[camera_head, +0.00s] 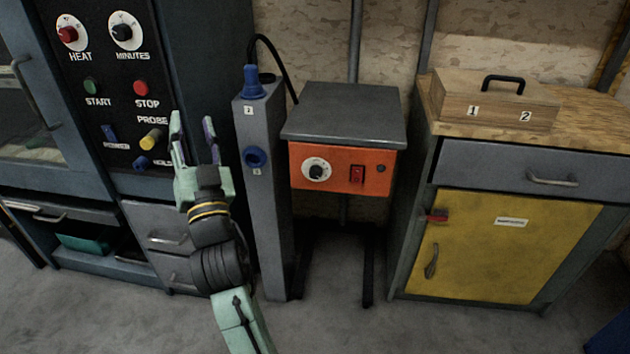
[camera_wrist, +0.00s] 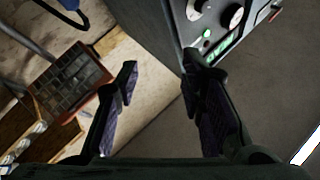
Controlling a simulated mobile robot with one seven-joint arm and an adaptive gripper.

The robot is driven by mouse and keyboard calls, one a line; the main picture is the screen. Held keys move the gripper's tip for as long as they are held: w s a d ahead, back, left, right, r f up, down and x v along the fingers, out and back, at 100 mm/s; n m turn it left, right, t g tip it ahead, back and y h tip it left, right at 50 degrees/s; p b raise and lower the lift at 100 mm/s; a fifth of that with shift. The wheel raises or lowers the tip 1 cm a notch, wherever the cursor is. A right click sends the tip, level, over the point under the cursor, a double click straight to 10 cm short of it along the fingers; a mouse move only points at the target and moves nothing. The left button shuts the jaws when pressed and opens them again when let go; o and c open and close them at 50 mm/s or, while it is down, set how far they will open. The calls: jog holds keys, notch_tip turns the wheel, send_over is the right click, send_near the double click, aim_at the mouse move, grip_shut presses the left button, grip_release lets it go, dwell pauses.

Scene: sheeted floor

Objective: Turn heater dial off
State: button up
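Two dials could be the heater dial. One is a red knob on a white disc above the word HEAT (camera_head: 69,33), at the upper left of the dark panel. The other is a black knob on a white disc (camera_head: 317,171) on the orange front of a grey-topped box. My gripper (camera_head: 193,130) points up in front of the dark panel's right edge, fingers apart and empty. It is below and right of the HEAT dial and left of the orange box, apparently touching neither. In the wrist view, the open fingers (camera_wrist: 160,78) have nothing between them.
The dark panel also has a MINUTES dial (camera_head: 125,32), a green START button (camera_head: 92,86) and a red STOP button (camera_head: 140,88). A grey post (camera_head: 267,215) with blue fittings stands between my gripper and the orange box. A yellow-doored cabinet (camera_head: 505,245) is at right.

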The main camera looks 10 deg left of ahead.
jog(key=shift+o, duration=1.1)
jog(key=w+d+f+m+g+h, duration=0.1)
jog(key=w+d+f+m+h, duration=0.4)
jog(key=f, duration=0.9)
jog(key=w+d+h, duration=0.2)
jog(key=w+d, duration=0.1)
jog(key=d, duration=0.1)
jog(key=shift+w+d+b, duration=0.15)
jog(key=shift+d+b, duration=0.05)
jog(key=shift+b, duration=0.15)
jog(key=m+g+h, duration=0.2)
jog(key=m+h, duration=0.1)
jog(key=h, duration=0.2)
send_near(316, 174)
jog(key=w+p, duration=0.1)
jog(key=w, duration=0.8)
jog(key=shift+f+p, duration=0.15)
jog(key=shift+p, duration=0.15)
jog(key=shift+c, duration=0.5)
grip_shut()
